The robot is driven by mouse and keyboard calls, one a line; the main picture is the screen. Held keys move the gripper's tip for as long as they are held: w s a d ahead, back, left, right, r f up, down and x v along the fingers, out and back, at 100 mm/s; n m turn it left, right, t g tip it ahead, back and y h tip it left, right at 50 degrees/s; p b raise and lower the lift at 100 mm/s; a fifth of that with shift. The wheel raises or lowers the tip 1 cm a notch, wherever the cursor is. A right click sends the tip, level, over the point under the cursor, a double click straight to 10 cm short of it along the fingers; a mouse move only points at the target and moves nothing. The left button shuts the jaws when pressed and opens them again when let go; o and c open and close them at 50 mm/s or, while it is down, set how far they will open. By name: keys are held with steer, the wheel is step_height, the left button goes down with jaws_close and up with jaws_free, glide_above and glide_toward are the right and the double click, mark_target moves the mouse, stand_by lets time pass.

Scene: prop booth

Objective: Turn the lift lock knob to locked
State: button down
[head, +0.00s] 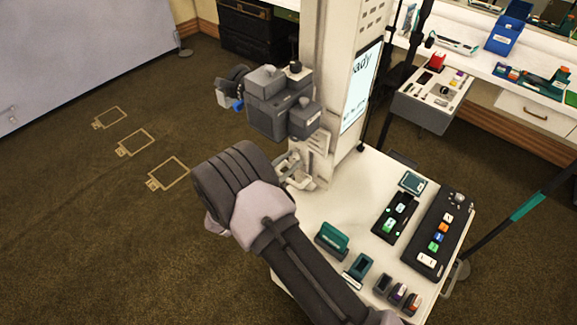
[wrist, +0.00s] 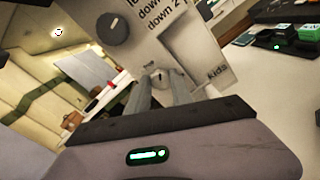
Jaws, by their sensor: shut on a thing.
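My gripper (wrist: 161,82) shows at the middle of the wrist view, with two grey fingers pointing at the white column. It is shut on a small pale part, taken as the lift lock knob (wrist: 158,72); the fingers and palm hide most of it, so its pointer and setting cannot be read. A dark round knob (wrist: 112,28) with a pale mark sits apart on the white panel, beside printed words including "down" and "down 2". In the head view my gripper (head: 291,168) is at the column's lower left side, largely behind my wrist.
The white column (head: 322,90) carries a lit screen (head: 362,85) and a dark grey camera-like unit (head: 283,108) above my gripper. The white table (head: 330,205) holds a black button panel (head: 440,235) and small green items. Open carpet lies to the left.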

steer(key=m+b, duration=0.4)
steer(key=m, duration=0.1)
steer(key=shift+f, duration=0.2)
steer(key=m+b, duration=0.4)
steer(key=m, duration=0.1)
steer(key=shift+s+r, duration=0.1)
steer(key=shift+m, duration=0.3)
steer(key=c, duration=1.1)
jaws_free()
steer(key=shift+c, duration=0.2)
steer(key=p+v, duration=0.3)
steer(key=v, duration=1.4)
steer(key=shift+s, duration=0.25)
